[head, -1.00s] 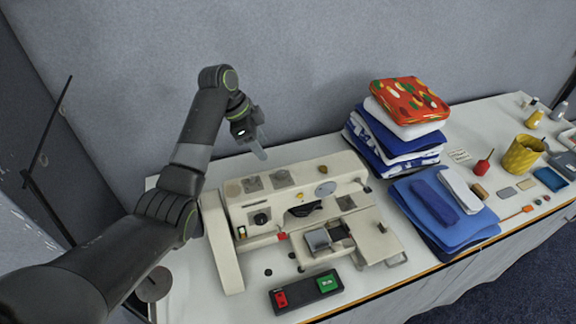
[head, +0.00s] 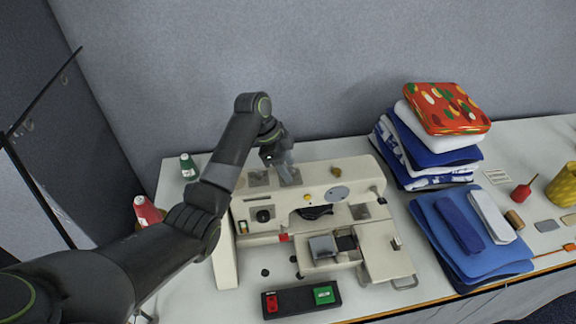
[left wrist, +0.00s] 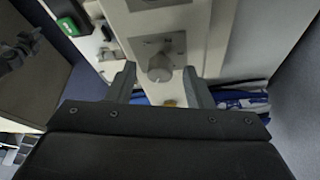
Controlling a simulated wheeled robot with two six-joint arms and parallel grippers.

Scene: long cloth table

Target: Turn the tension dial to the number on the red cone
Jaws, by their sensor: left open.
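The cream sewing machine (head: 340,228) stands on the table, left of the fabric. My left gripper (head: 291,177) is open over its top, in front of the right-hand grey dial plate. Another grey plate (head: 258,178) lies to the left. The red cone (head: 147,211) stands at the left, partly behind my arm; its pale label is too small to read. My right gripper is out of view.
A green cone (head: 188,166) stands behind my left arm. A black box with red and green buttons (head: 301,298) lies in front of the machine. Folded fabric (head: 470,230) and a taller stack (head: 430,140) are to the right. The wall rises close behind the table.

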